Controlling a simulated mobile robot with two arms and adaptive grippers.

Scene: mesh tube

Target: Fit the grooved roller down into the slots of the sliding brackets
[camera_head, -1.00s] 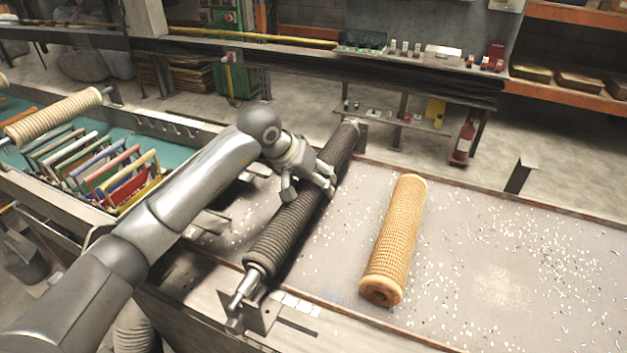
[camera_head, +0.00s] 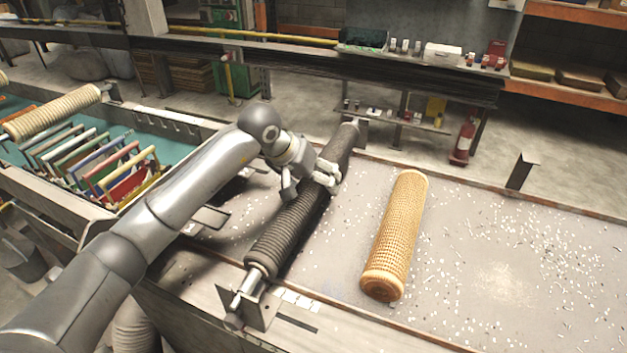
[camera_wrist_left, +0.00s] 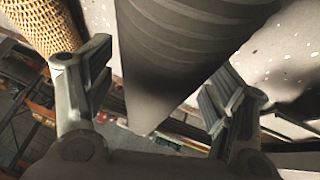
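The dark grooved roller (camera_head: 290,225) lies diagonally across the bench. Its near metal shaft (camera_head: 247,285) is at the near bracket (camera_head: 264,309), and its far end is by the far bracket (camera_head: 361,134). I cannot tell whether either shaft is fully seated in a slot. My left gripper (camera_head: 330,176) is at the roller's upper half. In the left wrist view, the gripper's fingers (camera_wrist_left: 158,95) stand apart on either side of the roller (camera_wrist_left: 170,50), with small gaps showing. My right gripper is not in view.
A tan mesh-covered roller (camera_head: 397,235) lies to the right on the bench (camera_head: 480,290), among scattered white chips. The bench's right side is mostly open.

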